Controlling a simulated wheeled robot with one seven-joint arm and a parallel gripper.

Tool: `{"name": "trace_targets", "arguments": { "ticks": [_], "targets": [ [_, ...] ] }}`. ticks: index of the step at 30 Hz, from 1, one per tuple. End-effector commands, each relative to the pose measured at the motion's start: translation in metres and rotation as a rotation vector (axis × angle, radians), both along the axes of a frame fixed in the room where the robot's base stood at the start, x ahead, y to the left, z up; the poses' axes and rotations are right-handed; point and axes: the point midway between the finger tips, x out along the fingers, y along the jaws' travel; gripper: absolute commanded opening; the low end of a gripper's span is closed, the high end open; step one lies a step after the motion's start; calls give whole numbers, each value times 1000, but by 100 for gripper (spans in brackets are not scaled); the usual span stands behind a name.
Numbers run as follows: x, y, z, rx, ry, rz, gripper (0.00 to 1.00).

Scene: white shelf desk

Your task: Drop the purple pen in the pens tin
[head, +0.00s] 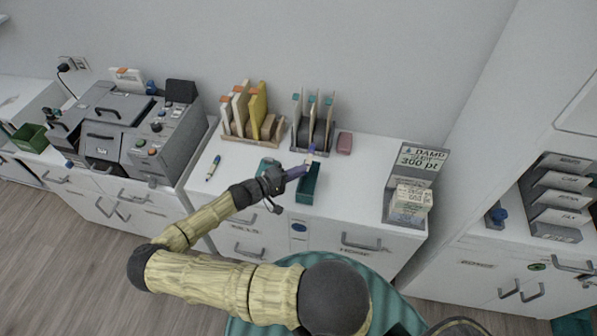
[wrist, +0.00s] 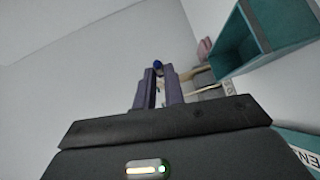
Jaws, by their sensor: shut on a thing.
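My gripper (head: 304,167) is shut on the purple pen (head: 312,149), whose blue-purple end shows above the fingertips. In the wrist view the pen's dark blue end (wrist: 158,65) shows between the two purple-grey fingers; the rest is hidden. A teal open-topped tin (head: 309,187) stands at the desk's front, just below and right of the fingertips. In the wrist view, an open teal box (wrist: 270,40) is at upper right, apart from the pen. A teal surface with a partly cut-off label reading "EN" (wrist: 302,155) shows at lower right.
Another teal item (head: 266,163) is partly hidden behind my gripper. A blue and cream pen (head: 213,168) lies to the left. Two upright racks (head: 254,136) (head: 312,133) and a pink block (head: 344,143) stand behind. A ticket stand (head: 408,195) is at right. Desk between tin and stand is clear.

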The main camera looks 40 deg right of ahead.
Motion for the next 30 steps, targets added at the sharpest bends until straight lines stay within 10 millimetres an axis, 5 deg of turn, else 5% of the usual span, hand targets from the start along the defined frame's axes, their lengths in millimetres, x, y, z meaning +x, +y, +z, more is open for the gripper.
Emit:
{"name": "trace_targets", "arguments": {
  "ticks": [30],
  "targets": [
    [0,0,-67,0,0,-1,0]
  ]
}}
